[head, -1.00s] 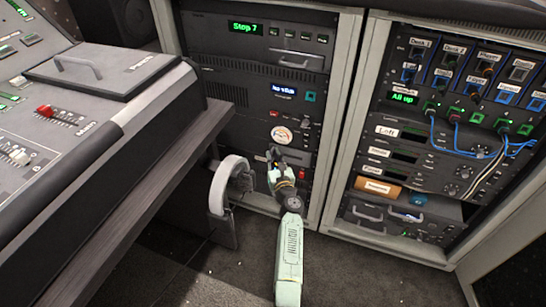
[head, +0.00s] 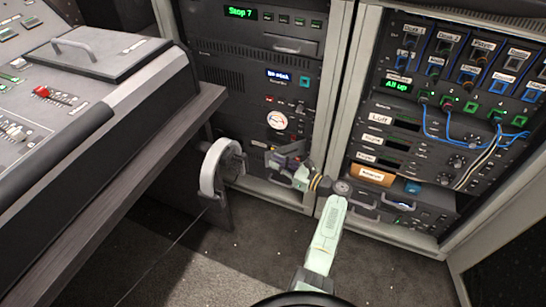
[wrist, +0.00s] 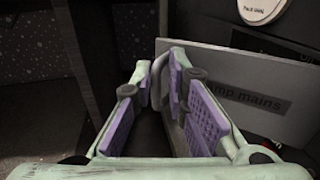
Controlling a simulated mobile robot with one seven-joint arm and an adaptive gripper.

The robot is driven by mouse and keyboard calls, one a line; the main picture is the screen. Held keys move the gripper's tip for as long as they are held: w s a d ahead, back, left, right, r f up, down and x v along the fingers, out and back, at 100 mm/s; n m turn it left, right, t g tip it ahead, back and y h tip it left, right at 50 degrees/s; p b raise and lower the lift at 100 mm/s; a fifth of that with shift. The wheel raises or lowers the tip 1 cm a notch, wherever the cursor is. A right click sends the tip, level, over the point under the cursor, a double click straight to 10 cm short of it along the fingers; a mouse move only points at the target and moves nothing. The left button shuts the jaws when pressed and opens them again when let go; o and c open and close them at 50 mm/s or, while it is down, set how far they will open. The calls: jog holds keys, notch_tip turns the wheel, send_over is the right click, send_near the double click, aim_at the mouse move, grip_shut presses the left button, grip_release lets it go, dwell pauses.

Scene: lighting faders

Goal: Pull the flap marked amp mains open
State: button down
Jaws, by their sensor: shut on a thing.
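The flap marked amp mains (wrist: 290,98) is a flat grey panel on the right of the wrist view, its label partly behind a finger. In the wrist view my gripper (wrist: 165,85) has purple finger pads around the left edge of the flap and is shut on it. The flap stands out at an angle, with a dark rack face behind its top edge. In the head view my gripper (head: 284,160) is low in front of the left rack, below the round dial. It hides most of the flap there.
A white curved handle or wheel (head: 208,168) stands just left of my gripper, beside the desk (head: 130,165). The right rack (head: 440,110) with cables is close to my arm's right. Dark floor (head: 190,255) is free in front.

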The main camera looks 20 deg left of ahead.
jog(key=w+p+v, duration=0.1)
jog(key=p+v, duration=0.1)
jog(key=v, duration=0.8)
jog(key=shift+d+r, duration=0.3)
jog(key=shift+d, duration=0.15)
jog(key=shift+w+r, duration=0.1)
jog(key=shift+w, duration=0.15)
jog(key=c, duration=1.7)
grip_release()
jog(key=shift+a, duration=0.1)
jog(key=v, duration=0.8)
jog(key=f+v, duration=0.1)
jog(key=v, duration=0.3)
jog(key=shift+s+a, duration=0.1)
jog(key=shift+s, duration=0.15)
